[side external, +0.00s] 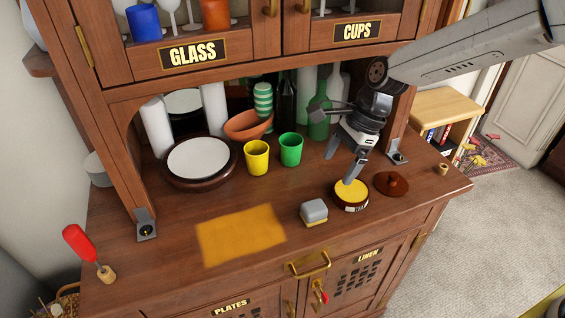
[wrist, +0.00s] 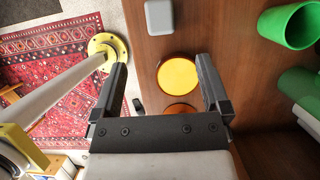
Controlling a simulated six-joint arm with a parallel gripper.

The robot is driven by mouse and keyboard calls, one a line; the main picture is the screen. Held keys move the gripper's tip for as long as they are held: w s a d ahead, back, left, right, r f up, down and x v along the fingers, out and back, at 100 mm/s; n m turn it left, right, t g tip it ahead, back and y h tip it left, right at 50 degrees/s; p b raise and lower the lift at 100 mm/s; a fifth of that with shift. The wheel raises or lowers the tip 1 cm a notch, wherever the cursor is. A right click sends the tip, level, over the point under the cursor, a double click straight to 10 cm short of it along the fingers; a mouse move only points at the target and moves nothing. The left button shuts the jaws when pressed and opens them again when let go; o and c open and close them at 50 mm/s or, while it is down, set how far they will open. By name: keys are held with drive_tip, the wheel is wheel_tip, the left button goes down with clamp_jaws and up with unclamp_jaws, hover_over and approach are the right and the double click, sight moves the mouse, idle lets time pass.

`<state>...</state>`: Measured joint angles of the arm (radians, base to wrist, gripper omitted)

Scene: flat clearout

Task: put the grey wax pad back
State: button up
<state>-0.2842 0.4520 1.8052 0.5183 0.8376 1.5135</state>
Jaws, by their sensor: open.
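The grey wax pad (side external: 314,208) is a small rounded block with a yellowish underside. It rests on the wooden counter, left of and in front of a round open tin (side external: 351,194) of yellow wax. In the wrist view the pad (wrist: 159,17) lies at the top, beyond the fingertips, and the tin (wrist: 177,75) shows between the fingers, nearer the right one. A brown knobbed lid (side external: 391,184) lies flat right of the tin. My gripper (side external: 339,169) is open and empty above the counter, just behind the tin. In the wrist view my gripper (wrist: 160,66) partly hides the lid.
A yellow smeared patch (side external: 242,235) covers the counter left of the pad. Yellow (side external: 257,158) and green (side external: 291,150) cups, a bowl and bottles stand behind. A red-handled tool (side external: 80,243) stands at the left front. The cabinet overhangs the back.

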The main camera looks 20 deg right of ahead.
idle(0.3)
drive_tip(key=s+d+f+n+t+h, duration=0.1)
drive_tip(key=s+d+f+n+h, duration=0.1)
drive_tip(key=s+d+n, duration=0.5)
drive_tip(key=s+d+f+n+t+h, duration=0.1)
drive_tip(key=s+d+f+n+h, duration=0.1)
drive_tip(key=s+d+n, duration=0.6)
drive_tip(key=d+n, duration=0.3)
drive_tip(key=d, duration=0.1)
drive_tip(key=shift+d+t+h, duration=0.15)
drive_tip(key=shift+t+h, duration=0.15)
